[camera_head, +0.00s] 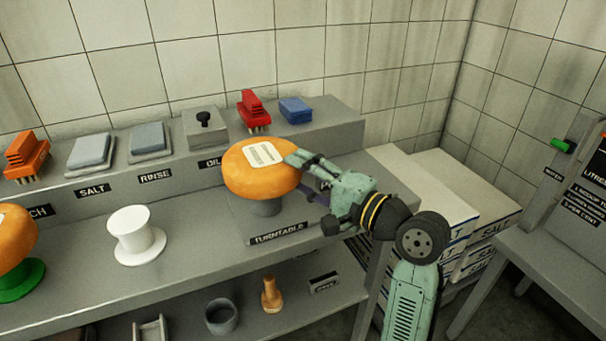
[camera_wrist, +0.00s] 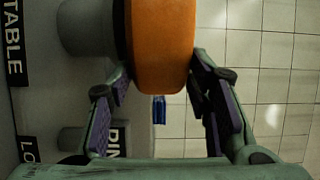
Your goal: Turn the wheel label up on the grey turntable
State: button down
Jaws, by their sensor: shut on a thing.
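An orange cheese wheel (camera_head: 245,178) with a white label (camera_head: 264,154) on its upward face is over the grey turntable (camera_head: 265,208), near the right end of the bench. In the wrist view the wheel (camera_wrist: 165,45) shows edge-on, with the turntable's grey post (camera_wrist: 85,28) beside its underside. My gripper (camera_head: 293,168) reaches in from the right and is shut on the wheel's right edge, one finger above and one below. In the wrist view my gripper (camera_wrist: 158,80) has a finger on each side of the rim. I cannot tell whether the wheel's full weight rests on the turntable.
A white stand (camera_head: 137,236) is empty on the bench. Another orange wheel (camera_head: 14,238) on a green stand (camera_head: 22,280) is cut off at the left. Brushes, including a red one (camera_head: 252,110), and a blue block (camera_head: 295,110) line the back ledge. White boxes (camera_head: 455,190) are stacked at the right.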

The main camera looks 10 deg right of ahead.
jog(key=shift+f+b, duration=0.3)
jog(key=shift+f, duration=0.1)
jog(key=shift+f, duration=0.25)
dwell(0.4)
jog(key=c, duration=1.1)
grip_release()
jog(key=o, duration=0.4)
jog(key=shift+c, duration=0.2)
jog(key=shift+f, duration=0.15)
jog(key=v, duration=1.2)
